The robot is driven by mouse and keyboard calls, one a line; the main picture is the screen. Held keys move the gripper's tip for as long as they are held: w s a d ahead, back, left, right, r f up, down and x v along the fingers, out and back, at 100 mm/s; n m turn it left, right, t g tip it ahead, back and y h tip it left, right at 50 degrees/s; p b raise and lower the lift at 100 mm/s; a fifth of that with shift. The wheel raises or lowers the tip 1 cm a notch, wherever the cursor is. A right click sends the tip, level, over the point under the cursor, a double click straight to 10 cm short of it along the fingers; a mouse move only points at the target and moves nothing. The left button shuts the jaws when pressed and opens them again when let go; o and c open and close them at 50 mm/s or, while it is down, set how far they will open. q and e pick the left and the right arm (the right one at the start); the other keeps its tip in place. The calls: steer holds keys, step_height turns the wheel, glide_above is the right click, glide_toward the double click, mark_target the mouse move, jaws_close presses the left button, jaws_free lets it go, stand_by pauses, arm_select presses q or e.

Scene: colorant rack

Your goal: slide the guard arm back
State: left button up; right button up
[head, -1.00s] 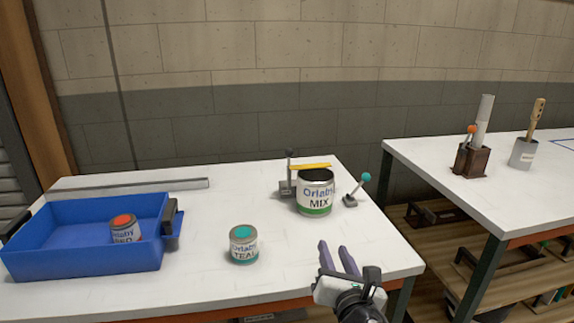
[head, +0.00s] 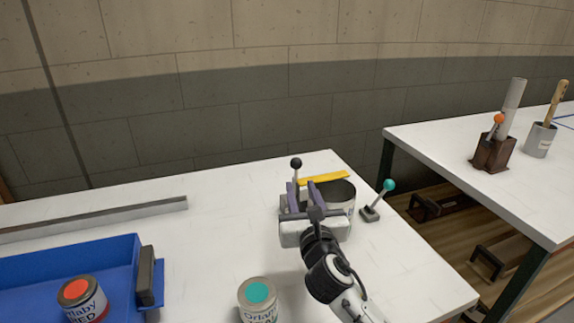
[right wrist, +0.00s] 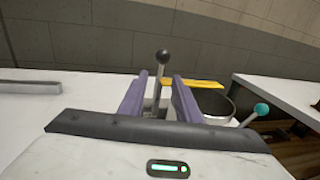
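The guard arm (head: 323,178) is a flat yellow bar across the back of the dark-topped MIX can (head: 337,192). It also shows in the right wrist view (right wrist: 200,84). A post with a black ball knob (head: 296,163) stands at the bar's left end. My right gripper (head: 310,184) is over the table, hiding much of the can's front and the post's base. In the right wrist view its purple fingers (right wrist: 161,76) are apart, with the black-knobbed lever (right wrist: 162,58) showing between them. I cannot tell whether they reach around it. My left gripper is out of view.
A teal-knobbed lever (head: 378,200) stands right of the can. A teal-topped can (head: 257,299) is at the front. A blue bin (head: 70,255) holding a red-topped can (head: 83,299) is at left. A grey rail (head: 95,217) lies behind it. A second table stands right.

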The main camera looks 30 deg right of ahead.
mark_target(296, 172)
steer(key=x, duration=0.9)
steer(key=shift+s, duration=0.1)
jaws_close()
